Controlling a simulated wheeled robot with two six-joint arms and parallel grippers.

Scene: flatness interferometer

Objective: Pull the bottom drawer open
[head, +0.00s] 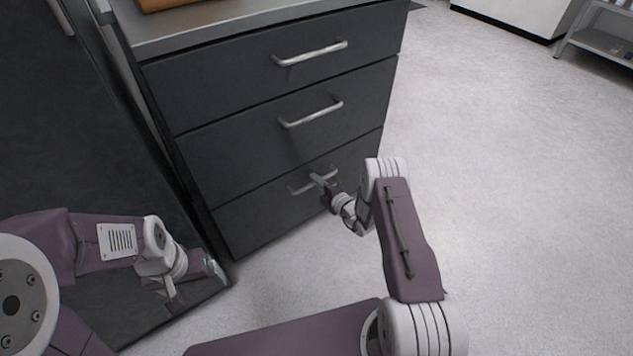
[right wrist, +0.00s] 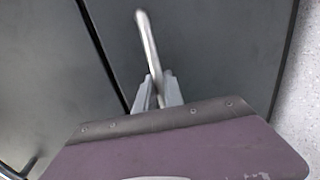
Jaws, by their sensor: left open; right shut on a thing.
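The dark bottom drawer (head: 250,217) is the lowest of three in the cabinet, and its front looks flush with the drawers above. Its silver bar handle (head: 298,188) runs across the front. My right gripper (head: 318,179) is at this handle and shut on it. In the right wrist view the two fingers (right wrist: 157,92) close around the handle bar (right wrist: 146,40), whose far part sticks out beyond them. My left gripper (head: 192,282) is open and empty, low at the left, apart from the drawer.
The middle drawer (head: 240,127) and top drawer (head: 220,83) are shut, each with a bar handle. A brown object (head: 165,4) lies on the grey top. A dark panel (head: 70,130) stands at the left. The pale floor (head: 510,180) is clear to the right.

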